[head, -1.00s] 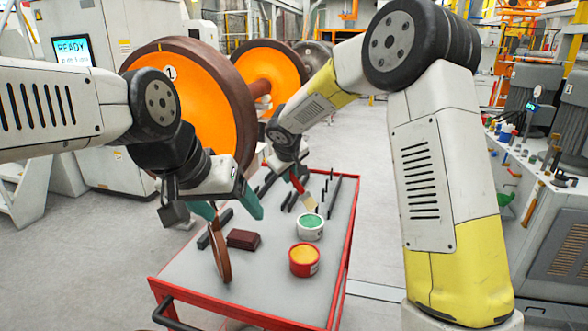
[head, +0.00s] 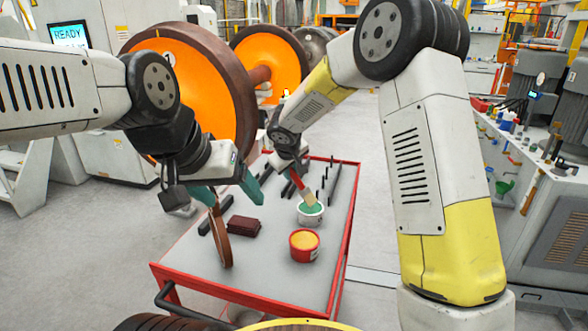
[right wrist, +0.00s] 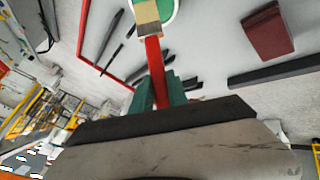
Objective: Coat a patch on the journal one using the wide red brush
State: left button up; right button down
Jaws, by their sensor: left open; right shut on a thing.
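The red brush (head: 296,180) is in my right gripper (head: 289,168), bristles pointing down. Its pale bristle end is at the mouth of the white pot of green paint (head: 310,218); how deep it dips is unclear. The right wrist view shows the red handle (right wrist: 156,72) between teal fingers (right wrist: 160,92), with the bristles over the green. My left gripper (head: 228,191) is open, its teal fingers spread above the cart's left side. The wheelset's near orange wheel (head: 205,85) stands behind, with a round tag 1 (head: 169,58) partly hidden by my left arm. I cannot make out the journal itself.
A grey machine stands at right. Floor between is clear.

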jog(key=shift+f, duration=0.5)
dwell(0.9)
jog(key=shift+r, duration=0.1)
jog(key=shift+r, duration=3.45)
jog(key=shift+s, duration=0.1)
